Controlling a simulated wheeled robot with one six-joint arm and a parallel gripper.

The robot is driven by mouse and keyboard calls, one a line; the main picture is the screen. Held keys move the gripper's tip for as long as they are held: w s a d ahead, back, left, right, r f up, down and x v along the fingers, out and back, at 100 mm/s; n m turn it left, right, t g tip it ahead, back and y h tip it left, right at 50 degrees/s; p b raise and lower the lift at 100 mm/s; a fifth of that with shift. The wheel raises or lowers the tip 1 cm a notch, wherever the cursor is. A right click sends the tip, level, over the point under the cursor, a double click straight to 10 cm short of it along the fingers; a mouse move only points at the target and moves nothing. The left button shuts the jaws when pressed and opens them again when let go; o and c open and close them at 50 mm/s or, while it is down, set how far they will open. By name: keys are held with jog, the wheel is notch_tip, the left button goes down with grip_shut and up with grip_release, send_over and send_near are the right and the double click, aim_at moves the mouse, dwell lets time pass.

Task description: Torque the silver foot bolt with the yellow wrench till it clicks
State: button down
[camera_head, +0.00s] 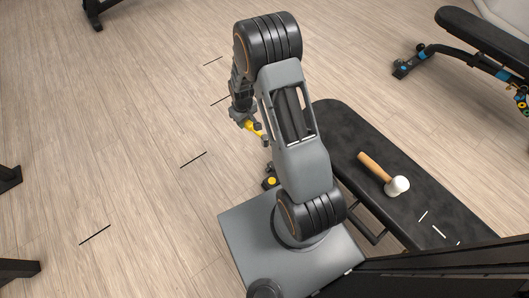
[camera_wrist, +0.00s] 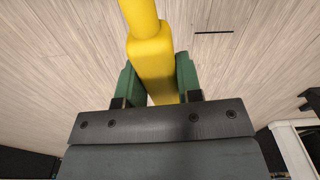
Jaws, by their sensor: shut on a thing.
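The yellow wrench (camera_wrist: 153,62) is between the green fingers of my gripper (camera_wrist: 158,80) in the wrist view, and the gripper is shut on it. The wrench runs up out of the top of that view. In the head view a short yellow part of the wrench (camera_head: 253,128) shows beside my gripper (camera_head: 246,122), above the floor; my arm hides much of the rest. I cannot make out the silver foot bolt in either view.
A mallet (camera_head: 385,175) with a wooden handle and white head lies on a black bench (camera_head: 335,125) right of my arm. Another bench (camera_head: 485,40) stands at the upper right. Dark feet of equipment stand at the left edge. The wooden floor (camera_head: 130,130) at left is mostly clear, with short black marks.

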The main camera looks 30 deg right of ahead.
jog(key=s+d+f+n+b, duration=0.1)
jog(key=d+f+n+b, duration=0.1)
jog(key=f, duration=1.1)
jog(key=s+d+f+n+b, duration=0.2)
jog(key=d+f+b, duration=0.2)
jog(key=f, duration=0.9)
jog(key=shift+d+n+t+y, duration=0.3)
jog(key=shift+d, duration=0.75)
jog(key=shift+s+f+b, duration=0.1)
jog(key=shift+f+b, duration=0.05)
jog(key=shift+b, duration=0.65)
